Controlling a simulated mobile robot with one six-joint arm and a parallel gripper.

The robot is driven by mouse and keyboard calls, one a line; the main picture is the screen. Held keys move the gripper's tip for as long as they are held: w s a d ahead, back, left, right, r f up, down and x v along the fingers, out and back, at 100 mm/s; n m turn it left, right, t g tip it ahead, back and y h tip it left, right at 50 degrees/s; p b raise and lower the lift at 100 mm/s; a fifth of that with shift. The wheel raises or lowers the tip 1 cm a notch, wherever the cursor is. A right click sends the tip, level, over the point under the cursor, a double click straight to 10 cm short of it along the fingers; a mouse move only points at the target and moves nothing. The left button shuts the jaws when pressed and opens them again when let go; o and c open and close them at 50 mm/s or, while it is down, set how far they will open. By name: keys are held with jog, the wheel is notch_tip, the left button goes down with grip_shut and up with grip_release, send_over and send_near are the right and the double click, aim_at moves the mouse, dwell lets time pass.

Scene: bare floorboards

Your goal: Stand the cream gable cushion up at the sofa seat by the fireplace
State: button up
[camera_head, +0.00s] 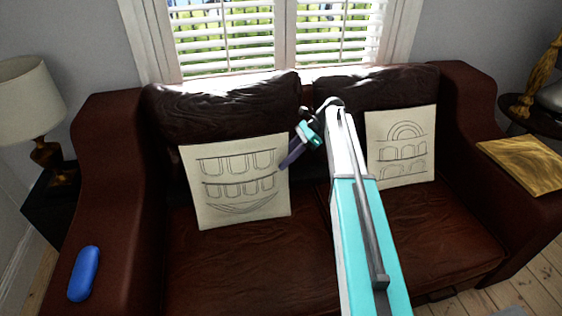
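Two cream cushions with line drawings of a facade stand upright against the backrest of the dark brown leather sofa (250,275). The left cushion (235,208) has two rows of openings and a shallow curve at the bottom, so its drawing looks upside down. The right cushion (400,158) has a round arch at the top. I cannot tell for sure which is the gable one. My gripper (288,160) is at the left cushion's upper right edge, overlapping it in the picture; contact and finger opening are unclear. No fireplace is in view.
A blue rounded object (84,274) lies on the left armrest. A gold square item (530,160) lies on the right armrest. A lamp (30,105) stands at left, and a gold figure (543,80) at right. The seat front is clear. A window is behind.

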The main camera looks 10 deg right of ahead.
jog(key=v, duration=1.2)
jog(key=shift+d+r, duration=0.25)
jog(key=shift+d, duration=0.05)
